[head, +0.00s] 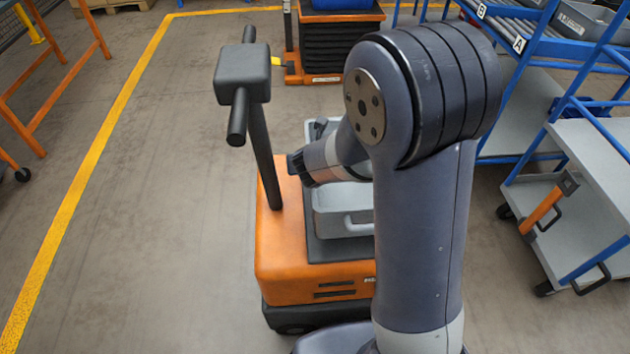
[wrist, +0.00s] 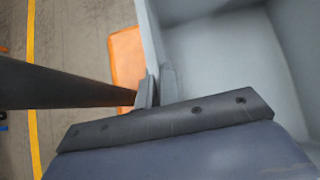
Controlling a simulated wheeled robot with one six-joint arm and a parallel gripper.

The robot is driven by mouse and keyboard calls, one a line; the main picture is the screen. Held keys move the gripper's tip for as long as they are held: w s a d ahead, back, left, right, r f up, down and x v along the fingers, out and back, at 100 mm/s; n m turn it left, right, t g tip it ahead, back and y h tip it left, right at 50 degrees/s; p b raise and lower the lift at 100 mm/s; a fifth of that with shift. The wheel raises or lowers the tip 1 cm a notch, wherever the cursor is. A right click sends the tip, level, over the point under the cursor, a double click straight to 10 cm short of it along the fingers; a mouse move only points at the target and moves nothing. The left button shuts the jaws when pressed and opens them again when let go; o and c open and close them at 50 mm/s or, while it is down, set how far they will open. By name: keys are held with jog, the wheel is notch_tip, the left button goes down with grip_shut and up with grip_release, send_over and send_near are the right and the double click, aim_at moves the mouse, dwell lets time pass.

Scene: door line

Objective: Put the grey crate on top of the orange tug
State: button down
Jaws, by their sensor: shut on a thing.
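The orange tug (head: 285,270) stands in the middle of the head view, with a dark deck (head: 340,250) and an upright black handle column (head: 262,160). The grey crate (head: 330,222) is over that deck, roughly level, partly hidden by my arm. I cannot tell whether its bottom touches the deck. In the wrist view, the inside of the crate (wrist: 215,60) fills the right. My gripper (wrist: 156,88) is shut on the crate's near wall, one finger on each side. The tug's orange body (wrist: 126,60) shows just left of the crate.
The handle column (wrist: 60,84) crosses the left of the wrist view, close to my gripper. Blue racks (head: 530,60) and a grey-shelved trolley (head: 590,180) stand at right.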

aim_at(314, 188)
jog(key=shift+f+b, duration=1.45)
jog(key=shift+f, duration=0.8)
jog(key=shift+f, duration=0.2)
jog(key=c, duration=1.6)
grip_release()
jog(key=shift+r, duration=0.15)
jog(key=shift+s+r, duration=0.2)
jog(key=shift+r, duration=0.1)
jog(key=p+v, duration=0.4)
jog(key=v, duration=0.7)
jog(key=shift+s+p, duration=0.2)
jog(key=shift+p, duration=0.15)
